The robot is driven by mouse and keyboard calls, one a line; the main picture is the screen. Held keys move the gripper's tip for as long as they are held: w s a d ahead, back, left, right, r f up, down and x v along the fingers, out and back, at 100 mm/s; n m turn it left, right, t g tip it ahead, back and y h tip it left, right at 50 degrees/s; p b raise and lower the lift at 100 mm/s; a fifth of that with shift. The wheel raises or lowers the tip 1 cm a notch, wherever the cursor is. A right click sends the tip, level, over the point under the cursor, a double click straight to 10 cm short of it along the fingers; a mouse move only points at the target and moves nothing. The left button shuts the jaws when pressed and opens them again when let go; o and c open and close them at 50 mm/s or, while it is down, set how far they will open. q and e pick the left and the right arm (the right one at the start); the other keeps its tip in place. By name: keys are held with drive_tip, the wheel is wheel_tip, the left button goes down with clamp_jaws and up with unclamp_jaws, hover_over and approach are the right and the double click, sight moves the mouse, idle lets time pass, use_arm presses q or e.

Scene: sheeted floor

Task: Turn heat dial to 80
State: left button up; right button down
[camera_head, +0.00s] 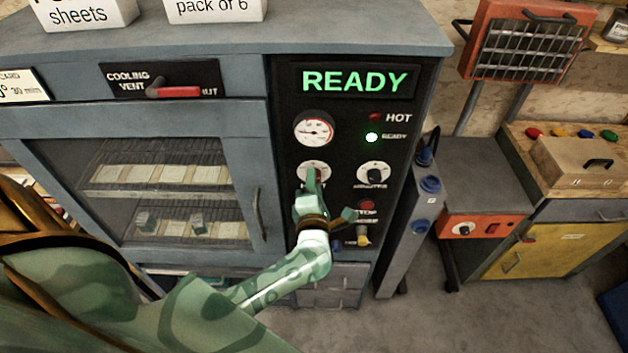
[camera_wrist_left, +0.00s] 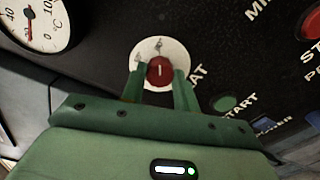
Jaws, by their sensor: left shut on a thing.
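The heat dial (camera_head: 314,168) is a round white dial on the black panel, below the temperature gauge (camera_head: 314,129). My left gripper (camera_head: 312,183) is at it and hides its lower part. In the left wrist view the heat dial (camera_wrist_left: 160,70) has a red knob with a pale mark, and the two green fingers of my left gripper (camera_wrist_left: 160,88) are shut on that knob, one on each side. The dial's numbers are too small to read. The display (camera_head: 354,81) reads READY in green. My right gripper is not in view.
The minutes dial (camera_head: 375,174) sits just right of the heat dial. A red stop button (camera_head: 366,206) is below it. The green READY lamp (camera_head: 371,137) is lit. The oven's glass door (camera_head: 165,190) with its vertical handle is to the left.

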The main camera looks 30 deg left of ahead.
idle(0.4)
use_arm(q)
drive_tip(key=o, duration=1)
drive_tip(key=b+v, duration=0.1)
drive_tip(key=v, duration=1.5)
drive_tip(key=shift+s+b, duration=0.25)
drive_tip(key=shift+b, duration=0.05)
